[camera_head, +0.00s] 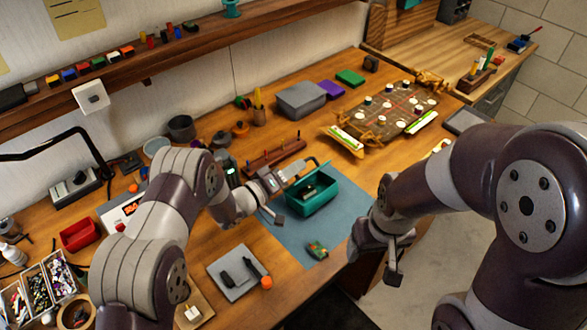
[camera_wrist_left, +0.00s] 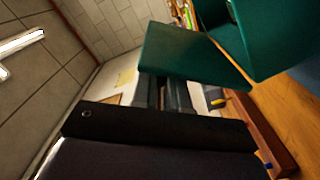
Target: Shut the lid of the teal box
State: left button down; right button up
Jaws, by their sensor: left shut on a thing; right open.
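The teal box (camera_head: 313,203) stands on the blue-grey mat (camera_head: 285,238) with its lid (camera_head: 318,169) raised; dark contents show inside. My left gripper (camera_head: 290,175) is at the lid's left end and shut on the lid. In the left wrist view the lid (camera_wrist_left: 190,52) is a teal panel extending from the fingers (camera_wrist_left: 168,95), with the box body (camera_wrist_left: 275,35) at upper right. Just where the fingertips meet the lid is partly hidden. My right gripper (camera_head: 388,258) is open and empty, off the table's front edge, right of the box.
A small green and orange object (camera_head: 317,250) lies on the mat in front of the box. A wooden rack (camera_head: 275,155) stands behind it. A grey tray with dark tools (camera_head: 238,272) lies at front left.

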pick_arm(q)
jog(key=c, duration=1.2)
grip_release()
jog(key=shift+a, duration=0.1)
jog(key=b+v, duration=0.3)
jog(key=v, duration=0.9)
jog(key=shift+s+a, duration=0.15)
jog(key=shift+a, duration=0.05)
